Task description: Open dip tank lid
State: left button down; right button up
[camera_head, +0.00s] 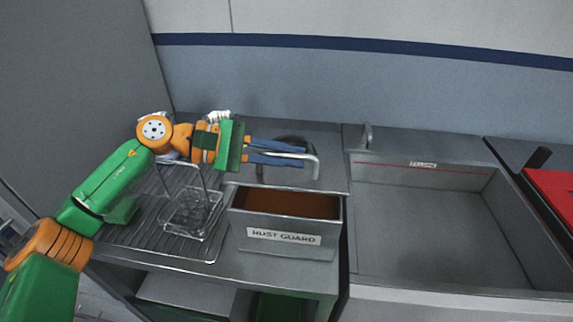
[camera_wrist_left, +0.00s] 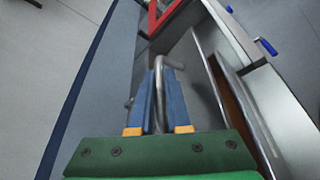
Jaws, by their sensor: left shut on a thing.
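The dip tank (camera_head: 284,238), a grey metal box labelled RUST GUARD, stands on the bench with its top uncovered and brown inside showing. My left gripper (camera_head: 305,154) is above and behind the tank, its blue-grey fingers pointing right. It is shut on a bent metal bar handle (camera_head: 315,169), whose end turns down behind the tank. In the left wrist view the handle (camera_wrist_left: 160,90) runs between the two fingers. The lid panel itself is hard to make out behind the tank's back edge. My right gripper is not in view.
A wire basket (camera_head: 192,213) with a tall handle sits on the drain rack (camera_head: 125,239) left of the tank. A wide, empty sink (camera_head: 430,225) lies to the right. A red box (camera_head: 553,190) is at the far right. The wall is behind.

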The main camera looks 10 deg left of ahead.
pick_arm(q)
jog(key=w+r+n+p, duration=0.1)
jog(key=w+r+p, duration=0.4)
jog(key=r, duration=0.3)
jog(key=shift+w+r+g+p, duration=0.25)
jog(key=shift+g+p, duration=0.15)
jog(key=shift+p, duration=0.5)
jog(key=shift+f, duration=0.15)
jog(key=c, duration=0.9)
grip_release()
